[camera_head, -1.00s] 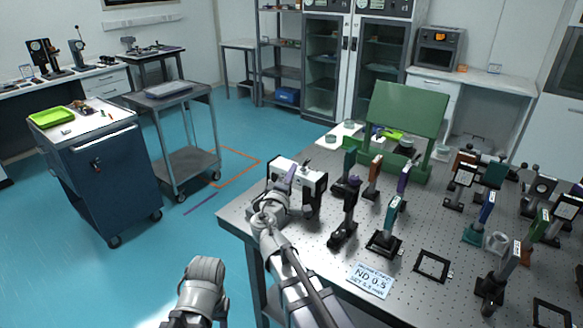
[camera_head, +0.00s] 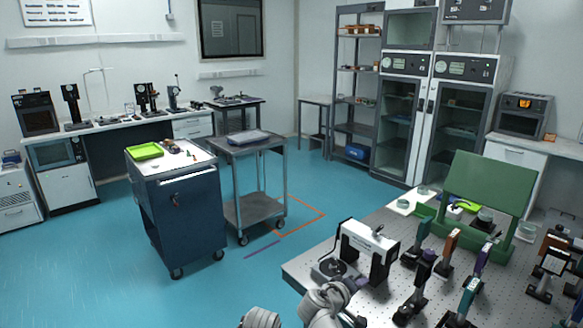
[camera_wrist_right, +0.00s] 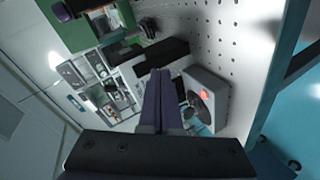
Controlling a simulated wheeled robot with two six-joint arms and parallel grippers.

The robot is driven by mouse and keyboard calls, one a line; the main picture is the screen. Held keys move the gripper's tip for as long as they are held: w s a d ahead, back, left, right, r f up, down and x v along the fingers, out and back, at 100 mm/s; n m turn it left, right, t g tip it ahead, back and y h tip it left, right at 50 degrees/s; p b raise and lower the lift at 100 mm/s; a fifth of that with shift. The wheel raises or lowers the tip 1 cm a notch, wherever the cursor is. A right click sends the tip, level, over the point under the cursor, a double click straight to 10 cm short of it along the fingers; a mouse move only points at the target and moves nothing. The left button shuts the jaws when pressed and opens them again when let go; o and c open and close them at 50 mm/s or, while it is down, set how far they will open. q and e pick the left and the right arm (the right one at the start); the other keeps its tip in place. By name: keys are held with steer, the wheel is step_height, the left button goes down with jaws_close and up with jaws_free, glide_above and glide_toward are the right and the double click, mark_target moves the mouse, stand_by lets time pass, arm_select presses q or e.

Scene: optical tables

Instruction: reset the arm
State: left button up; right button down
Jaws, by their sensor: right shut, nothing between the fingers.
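My right gripper (camera_head: 352,284) is at the bottom of the head view, over the table's near left corner, in front of a white and black bridge-shaped device (camera_head: 370,241). In the right wrist view its two purple fingers (camera_wrist_right: 161,98) are together with nothing between them. A grey unit with a round dark disc and a red light (camera_wrist_right: 205,98) lies beyond and beside the fingers there. Only a pale grey part of my other arm shows at the head view's bottom edge; my left gripper is out of view.
The perforated optical table (camera_head: 398,285) holds several post-mounted optics and a green panel stand (camera_head: 488,190) on the right. A blue drawer cabinet (camera_head: 185,220) and a grey cart (camera_head: 250,205) stand left. Blue floor between them and the table is clear.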

steer(key=s+a+f+g+y+p, duration=0.2)
steer(key=s+a+f+g+y, duration=0.2)
steer(key=s+a, duration=0.4)
steer(key=s+a+f+g+y+p, duration=0.2)
steer(key=s+a+f+g+y, duration=0.2)
steer(key=s+a, duration=0.3)
steer(key=s+g, duration=0.1)
steer(key=s, duration=0.3)
steer(key=shift+a+f+g+y, duration=0.25)
steer(key=shift+a+g+y, duration=0.05)
steer(key=shift+a, duration=0.1)
